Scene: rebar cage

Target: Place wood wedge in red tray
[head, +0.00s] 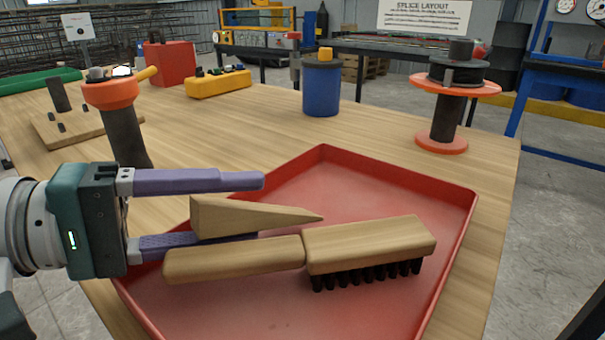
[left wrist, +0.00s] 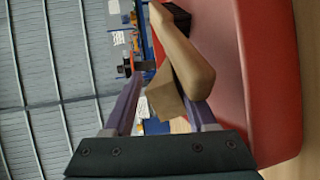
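The pale wood wedge (head: 240,217) lies level, its thick end to the left and its thin end to the right. My left gripper (head: 245,210) is over the left part of the red tray (head: 340,170), one purple finger above the wedge's thick end and one below. In the left wrist view the wedge (left wrist: 165,102) shows between the two fingers, partly hidden by a brush handle. The red tray also shows in the left wrist view (left wrist: 275,90). My right gripper is not in view.
A wooden brush (head: 370,243) with dark bristles down is at the tray, just in front of the wedge. An orange-topped dark cylinder (head: 120,125) stands behind my left gripper. A blue canister (head: 321,88) and a wire spool (head: 445,110) stand farther back. The tray's back part is clear.

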